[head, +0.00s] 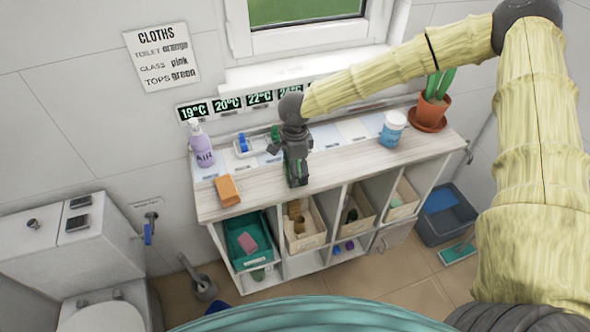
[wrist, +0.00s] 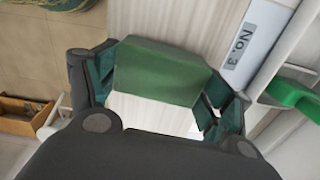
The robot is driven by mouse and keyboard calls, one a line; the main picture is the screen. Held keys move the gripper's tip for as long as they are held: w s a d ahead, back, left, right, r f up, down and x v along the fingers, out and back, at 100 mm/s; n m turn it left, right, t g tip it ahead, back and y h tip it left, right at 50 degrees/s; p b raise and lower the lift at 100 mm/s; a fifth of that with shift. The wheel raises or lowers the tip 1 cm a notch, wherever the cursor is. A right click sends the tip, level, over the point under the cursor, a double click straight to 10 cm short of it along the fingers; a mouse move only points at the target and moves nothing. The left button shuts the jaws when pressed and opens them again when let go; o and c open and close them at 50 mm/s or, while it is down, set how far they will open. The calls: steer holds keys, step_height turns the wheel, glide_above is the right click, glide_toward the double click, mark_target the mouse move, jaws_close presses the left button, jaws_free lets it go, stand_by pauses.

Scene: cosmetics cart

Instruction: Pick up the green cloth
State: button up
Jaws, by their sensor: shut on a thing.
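The green cloth (wrist: 158,72) is a folded dark green block between the two fingers of my gripper (wrist: 160,84) in the wrist view. Both fingers touch it at its ends, so the gripper is shut on it. In the head view my gripper (head: 297,178) points down over the middle of the wooden cart top (head: 325,170). The cloth is mostly hidden by the fingers there. I cannot tell whether it touches the top or hangs just above it.
A blue-white tub (head: 392,129) and a potted cactus (head: 432,107) are at the right. Open bins, including a teal one (head: 236,228), are below. A wall sign (head: 161,56) hangs behind.

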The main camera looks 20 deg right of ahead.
steer(key=shift+r+b, duration=0.35)
steer(key=shift+r, duration=0.2)
step_height(320, 180, up, 2)
steer(key=shift+b, duration=0.55)
steer(key=s+a+r+b, duration=0.1)
steer(key=s+a+b, duration=0.3)
steer(key=s+a, duration=0.4)
steer(key=s, duration=0.5)
steer(key=shift+s+r, duration=0.35)
steer(key=shift+s, duration=0.05)
steer(key=shift+a, duration=0.1)
steer(key=o, duration=0.5)
steer(key=c, duration=0.4)
